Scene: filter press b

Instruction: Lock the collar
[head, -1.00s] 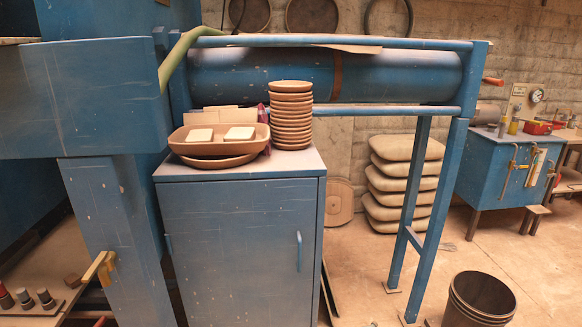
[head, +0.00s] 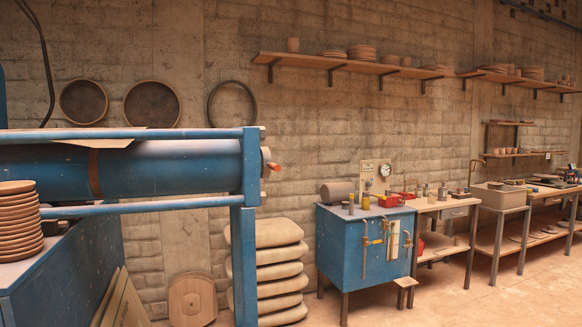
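In the head view the blue press cylinder (head: 170,166) lies along the left, between upper and lower blue rails. A rust-brown band (head: 94,173) goes around it; I cannot tell whether this is the collar. At the cylinder's right end, past the blue upright (head: 245,230), a grey end fitting (head: 265,160) shows with a short orange-red handle (head: 274,167). I cannot tell whether anything there is locked. Neither of my grippers shows.
A blue cabinet (head: 50,275) with stacked clay plates (head: 18,225) stands at the lower left. Stacked pale slabs (head: 272,275) lie behind the upright. A blue bench unit (head: 362,250) with a gauge (head: 385,170) and worktables (head: 500,215) line the wall. The floor at lower right is clear.

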